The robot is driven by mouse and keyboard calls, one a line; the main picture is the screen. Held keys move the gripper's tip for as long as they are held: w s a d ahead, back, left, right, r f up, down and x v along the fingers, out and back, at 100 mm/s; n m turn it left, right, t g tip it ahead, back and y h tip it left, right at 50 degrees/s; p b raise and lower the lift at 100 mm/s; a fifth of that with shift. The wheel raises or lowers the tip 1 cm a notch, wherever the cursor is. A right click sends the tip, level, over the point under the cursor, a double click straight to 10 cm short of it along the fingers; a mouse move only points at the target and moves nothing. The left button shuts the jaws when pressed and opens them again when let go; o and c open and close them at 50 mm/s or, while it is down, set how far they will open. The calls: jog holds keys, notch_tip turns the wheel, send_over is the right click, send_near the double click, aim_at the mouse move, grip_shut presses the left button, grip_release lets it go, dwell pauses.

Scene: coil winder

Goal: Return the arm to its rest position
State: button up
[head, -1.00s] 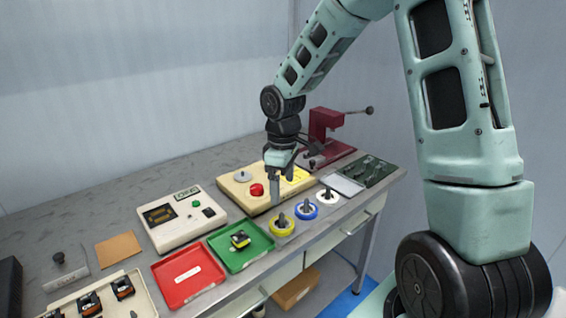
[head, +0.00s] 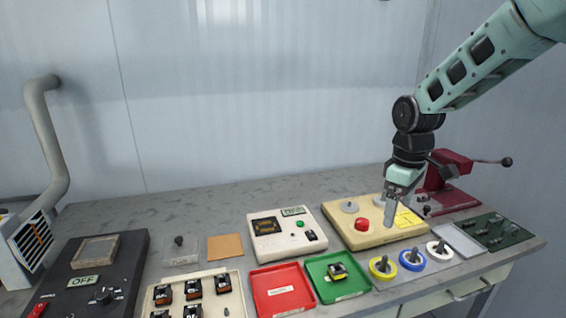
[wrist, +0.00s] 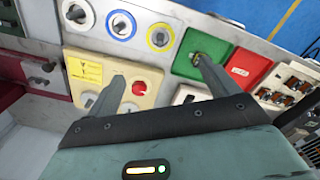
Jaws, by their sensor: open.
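My gripper (head: 390,214) hangs from the arm above the beige winder box (head: 345,232) at the right of the bench, beside its red button (head: 362,225). In the wrist view my gripper (wrist: 165,80) has its two fingers spread apart with nothing between them. The winder box (wrist: 92,70) lies below the fingers there. My arm is bent and reaches in from the upper right of the head view.
A green tray (head: 322,293) holds a black and yellow coil part. A red tray (head: 270,305) looks empty but for a label. Yellow, blue (head: 411,266) and white spools line the front edge. A dark red press (head: 452,192) stands at right.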

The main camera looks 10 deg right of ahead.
jog(key=s+a+n, duration=0.1)
jog(key=s+a, duration=0.7)
jog(key=a, duration=0.3)
jog(key=s+a, duration=0.7)
jog(key=a, duration=0.4)
jog(key=s+a, duration=0.2)
jog(key=s, duration=0.6)
jog(key=shift+s+a+y, duration=0.3)
jog(key=shift+s, duration=0.1)
